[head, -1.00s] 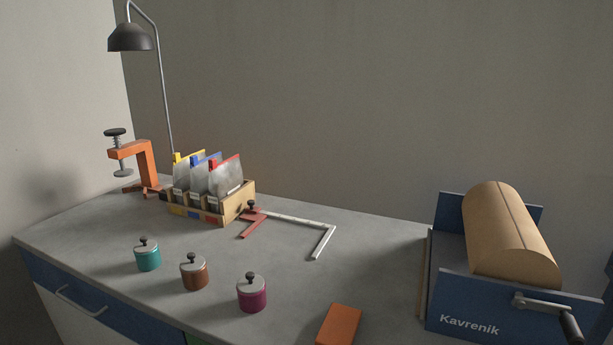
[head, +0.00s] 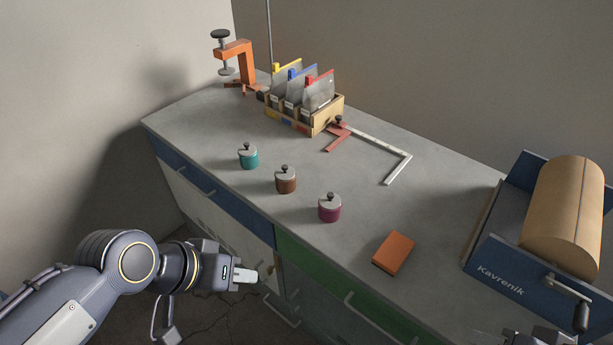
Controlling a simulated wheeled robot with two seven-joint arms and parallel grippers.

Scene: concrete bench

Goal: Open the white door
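The white door (head: 207,213) is the pale front under the blue drawer, on the left part of the bench's front side. It looks closed. My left gripper (head: 247,275) is in front of the bench, low and near the door's right end. Its pale fingertips point right and hold nothing that I can see. Whether they are open or shut, or touch the door, I cannot tell. My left arm hides the door's lower part.
The blue drawer (head: 213,190) and green drawer (head: 325,285) have protruding bar handles. On the bench top (head: 220,120) stand teal (head: 248,160), brown (head: 286,183) and magenta (head: 329,211) jars, an orange block (head: 393,253) and a Kavrenik roll holder (head: 520,280). Dark floor lies below.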

